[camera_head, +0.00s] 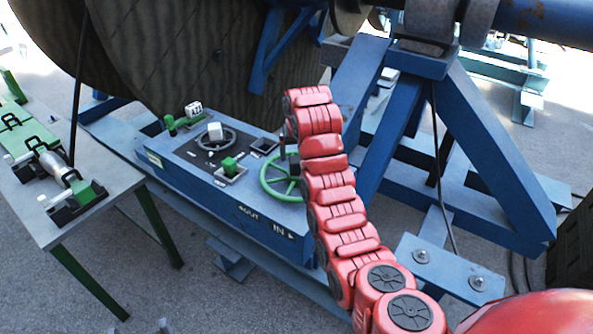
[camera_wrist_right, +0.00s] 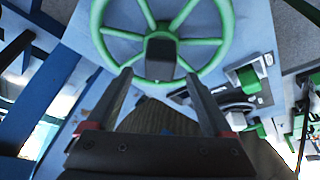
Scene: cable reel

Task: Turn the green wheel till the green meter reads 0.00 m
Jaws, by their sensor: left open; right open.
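The green wheel (camera_head: 265,183) is on the right end of the blue console, partly hidden behind my red right arm. In the right wrist view the green wheel (camera_wrist_right: 207,66) shows its spokes and a dark hub (camera_wrist_right: 160,55). My right gripper (camera_wrist_right: 159,77) is open, its two fingers apart on either side of the view just below the hub. Whether it touches the wheel I cannot tell. In the head view my right gripper is hidden by the arm. A green part with a small white counter (camera_head: 193,108) is at the console's far end; its digits are unreadable. My left gripper is out of view.
The blue console (camera_head: 180,168) also carries a dark panel with a round dial (camera_head: 215,134) and a green block (camera_head: 229,166). A grey bench (camera_head: 112,176) with green clamps stands left. The large cable reel (camera_head: 170,60) and blue frame (camera_head: 497,185) rise behind and right.

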